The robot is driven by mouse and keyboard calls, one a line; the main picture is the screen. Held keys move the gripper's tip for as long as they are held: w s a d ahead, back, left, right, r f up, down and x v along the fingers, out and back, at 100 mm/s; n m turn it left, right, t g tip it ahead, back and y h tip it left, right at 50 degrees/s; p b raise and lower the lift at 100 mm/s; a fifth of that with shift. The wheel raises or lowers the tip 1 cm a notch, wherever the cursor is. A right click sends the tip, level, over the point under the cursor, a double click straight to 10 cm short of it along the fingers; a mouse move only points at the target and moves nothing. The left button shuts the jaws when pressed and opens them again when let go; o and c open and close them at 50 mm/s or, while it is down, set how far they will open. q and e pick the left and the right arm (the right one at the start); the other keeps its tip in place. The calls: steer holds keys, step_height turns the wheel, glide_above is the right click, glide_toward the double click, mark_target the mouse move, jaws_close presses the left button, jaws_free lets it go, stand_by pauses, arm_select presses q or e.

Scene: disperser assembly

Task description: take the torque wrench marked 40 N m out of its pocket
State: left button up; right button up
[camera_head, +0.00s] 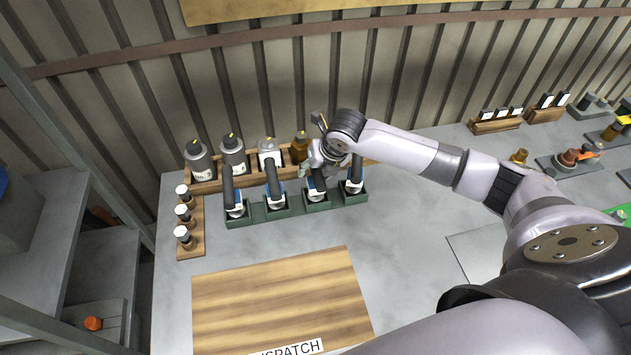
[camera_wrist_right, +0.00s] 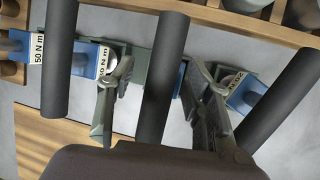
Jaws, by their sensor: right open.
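Several torque wrenches with dark upright handles and blue-and-white bodies stand in a green rack (camera_head: 290,211) on the table. My right gripper (camera_head: 322,166) is at the rack's right half and partly hides the wrenches there. In the right wrist view, my right gripper (camera_wrist_right: 158,78) is open, with a dark wrench handle (camera_wrist_right: 163,85) between its fingers and no visible grip on it. One label at the left (camera_wrist_right: 37,48) reads 50 N m. The label by the left finger (camera_wrist_right: 104,60) ends in 0 N m; its first digit is hidden. I see no readable 40 mark. My left gripper is not in view.
A wooden rack (camera_head: 205,187) of bottles stands close behind the wrenches. A wooden strip (camera_head: 190,246) with small white-topped items is at the left. A striped wooden board (camera_head: 275,300) lies in front. Clear grey tabletop (camera_head: 400,235) lies right of the rack.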

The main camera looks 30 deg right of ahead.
steer(key=c, duration=1.1)
